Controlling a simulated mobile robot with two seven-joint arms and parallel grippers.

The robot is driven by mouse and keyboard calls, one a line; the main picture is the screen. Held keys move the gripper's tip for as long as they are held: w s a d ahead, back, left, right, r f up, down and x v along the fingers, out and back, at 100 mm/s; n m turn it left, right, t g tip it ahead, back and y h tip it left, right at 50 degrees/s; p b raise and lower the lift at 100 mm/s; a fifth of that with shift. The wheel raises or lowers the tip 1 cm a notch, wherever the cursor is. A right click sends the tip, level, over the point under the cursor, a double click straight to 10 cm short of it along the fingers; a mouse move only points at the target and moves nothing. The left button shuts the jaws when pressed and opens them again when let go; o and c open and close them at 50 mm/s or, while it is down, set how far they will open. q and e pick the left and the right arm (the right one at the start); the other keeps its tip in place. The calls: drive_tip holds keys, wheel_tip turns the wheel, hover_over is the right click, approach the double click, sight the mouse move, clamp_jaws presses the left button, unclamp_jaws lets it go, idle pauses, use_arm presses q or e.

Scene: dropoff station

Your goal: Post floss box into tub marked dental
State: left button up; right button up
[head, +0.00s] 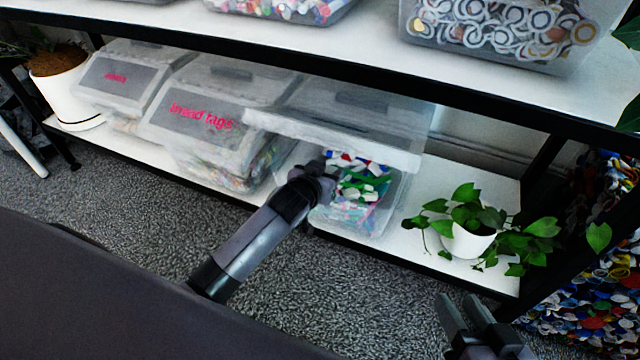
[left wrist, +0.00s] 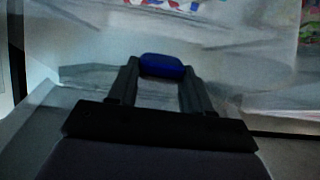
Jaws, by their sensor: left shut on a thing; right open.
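My left gripper (head: 322,172) is at the open front of a clear tub (head: 365,222) on the lower shelf. In the left wrist view my left gripper (left wrist: 160,72) is shut on a small dark blue box (left wrist: 162,65), likely the floss box. I cannot pick the box out in the head view. The tub's front lid (head: 345,135) is raised, and colourful small items (head: 362,185) show inside. No "dental" marking is readable on this tub. My right gripper (head: 468,318) is open and empty at the lower right, apart from the shelf.
A tub marked "bread tags" (head: 205,112) and another pink-lettered tub (head: 118,78) stand closed to the left. A potted ivy (head: 468,240) stands right of the open tub. The upper shelf (head: 290,38) runs above, bearing more tubs.

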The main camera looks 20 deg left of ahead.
use_arm(q)
drive_tip(key=shift+w, duration=0.35)
use_arm(e)
drive_tip(key=shift+a, duration=0.15)
drive_tip(key=shift+w+r, duration=0.1)
drive_tip(key=shift+r, duration=0.05)
use_arm(q)
drive_tip(key=o, duration=1.1)
drive_tip(key=shift+s+r, duration=0.1)
drive_tip(key=shift+s, duration=0.1)
drive_tip(key=p+v, duration=0.3)
drive_tip(key=v, duration=0.3)
drive_tip(key=shift+s+r, duration=0.15)
drive_tip(key=shift+s, duration=0.15)
use_arm(e)
drive_tip(key=d, duration=0.1)
drive_tip(key=d+h, duration=0.1)
drive_tip(key=s, duration=0.1)
drive_tip(key=shift+d+r+n, duration=0.3)
drive_tip(key=shift+d, duration=0.1)
